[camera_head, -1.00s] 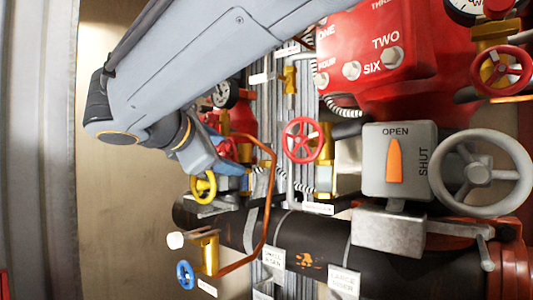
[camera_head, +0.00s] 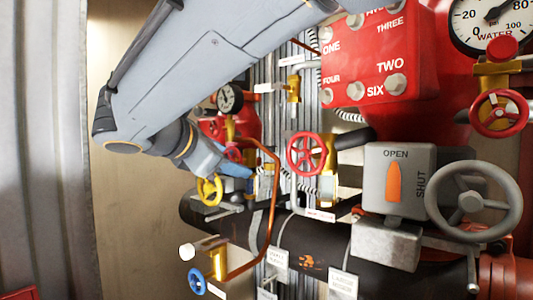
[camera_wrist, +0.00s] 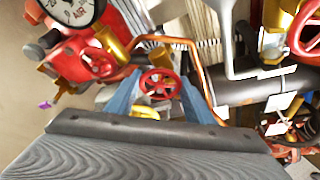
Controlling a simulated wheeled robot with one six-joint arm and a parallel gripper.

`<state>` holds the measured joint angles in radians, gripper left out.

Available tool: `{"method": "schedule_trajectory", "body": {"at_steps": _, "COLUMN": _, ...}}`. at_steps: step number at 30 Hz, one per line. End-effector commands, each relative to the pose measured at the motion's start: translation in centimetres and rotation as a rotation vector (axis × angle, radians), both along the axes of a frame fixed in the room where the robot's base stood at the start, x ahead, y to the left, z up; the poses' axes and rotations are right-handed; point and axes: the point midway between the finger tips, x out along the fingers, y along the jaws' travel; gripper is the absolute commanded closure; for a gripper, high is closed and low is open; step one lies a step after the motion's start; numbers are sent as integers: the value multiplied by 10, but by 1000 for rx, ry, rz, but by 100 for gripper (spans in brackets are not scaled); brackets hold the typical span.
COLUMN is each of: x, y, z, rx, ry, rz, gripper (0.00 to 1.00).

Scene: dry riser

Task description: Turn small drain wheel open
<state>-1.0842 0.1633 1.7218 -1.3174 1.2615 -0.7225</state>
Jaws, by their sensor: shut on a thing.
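A small red wheel (camera_wrist: 158,85) sits between the tips of my blue fingers in the wrist view. My gripper (camera_wrist: 160,78) is shut on it, with one finger on each side of the rim. In the head view my gripper (camera_head: 238,166) reaches in from the upper left, and the small red wheel (camera_head: 233,152) is partly hidden beside the fingers. A yellow wheel (camera_head: 209,190) stands just below my wrist; a yellow piece (camera_wrist: 145,112) shows between my fingers. I cannot read how far the red wheel is turned.
A copper pipe (camera_head: 272,190) bends close by the gripper. A gauge (camera_head: 229,98), a larger red wheel (camera_head: 305,153), a blue wheel (camera_head: 196,281) and a black pipe (camera_head: 320,238) surround it. A grey handwheel (camera_head: 473,201) stands at right. Bare wall lies left.

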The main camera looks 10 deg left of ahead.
Motion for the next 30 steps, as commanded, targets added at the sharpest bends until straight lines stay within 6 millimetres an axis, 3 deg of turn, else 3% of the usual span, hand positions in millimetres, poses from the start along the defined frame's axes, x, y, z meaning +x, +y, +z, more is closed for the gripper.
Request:
{"method": "schedule_trajectory", "body": {"at_steps": 8, "x": 0, "y": 0, "z": 0, "rx": -3, "ry": 1, "rz": 1, "gripper": 75}}
{"method": "schedule_trajectory", "body": {"at_steps": 9, "x": 0, "y": 0, "z": 0, "rx": -3, "ry": 1, "rz": 1, "gripper": 47}}
{"method": "schedule_trajectory", "body": {"at_steps": 10, "x": 0, "y": 0, "z": 0, "rx": -3, "ry": 1, "rz": 1, "gripper": 45}}
{"method": "schedule_trajectory", "body": {"at_steps": 20, "x": -2, "y": 1, "z": 1, "rx": -1, "ry": 0, "rz": 0, "gripper": 45}}
{"method": "schedule_trajectory", "body": {"at_steps": 30, "x": -48, "y": 14, "z": 14, "rx": 1, "ry": 1, "rz": 4, "gripper": 45}}
